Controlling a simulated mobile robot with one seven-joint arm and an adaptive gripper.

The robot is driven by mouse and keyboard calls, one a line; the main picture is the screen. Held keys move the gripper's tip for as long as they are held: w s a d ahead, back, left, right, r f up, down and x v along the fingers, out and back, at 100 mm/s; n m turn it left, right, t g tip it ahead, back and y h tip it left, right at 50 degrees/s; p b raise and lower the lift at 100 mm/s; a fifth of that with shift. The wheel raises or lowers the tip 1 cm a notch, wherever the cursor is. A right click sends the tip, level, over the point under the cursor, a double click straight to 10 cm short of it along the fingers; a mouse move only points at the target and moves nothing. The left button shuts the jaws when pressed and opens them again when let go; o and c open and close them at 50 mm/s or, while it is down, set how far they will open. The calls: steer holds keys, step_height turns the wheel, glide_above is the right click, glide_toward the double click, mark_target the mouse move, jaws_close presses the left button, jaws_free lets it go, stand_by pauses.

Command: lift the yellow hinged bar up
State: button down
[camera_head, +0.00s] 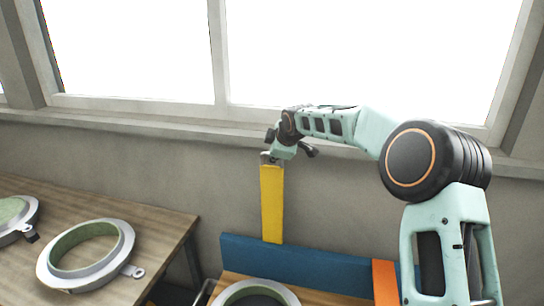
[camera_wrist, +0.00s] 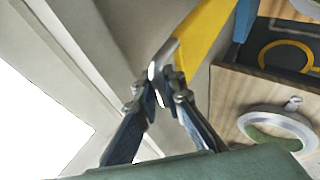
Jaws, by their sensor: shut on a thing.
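The yellow hinged bar (camera_head: 272,205) stands nearly upright against the grey wall, its lower end at the blue panel's top edge. A small metal piece is at its top end. My gripper (camera_head: 270,158) is at that top end. In the wrist view my gripper (camera_wrist: 160,73) has its two fingertips close together on the metal end piece (camera_wrist: 162,56) of the yellow bar (camera_wrist: 204,38). The hinge itself is not clearly visible.
A blue panel (camera_head: 300,264) and an orange strip (camera_head: 385,283) stand below the bar. A ring mould (camera_head: 255,290) lies in front. Another ring mould (camera_head: 87,250) lies on the wooden table (camera_head: 150,222) at left. A window ledge (camera_head: 180,118) runs behind my arm.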

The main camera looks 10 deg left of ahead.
steer(key=shift+w+a+r, duration=0.1)
steer(key=shift+r, duration=0.15)
steer(key=c, duration=2)
jaws_free()
steer(key=shift+c, duration=0.2)
steer(key=shift+f, duration=0.1)
steer(key=v, duration=1.2)
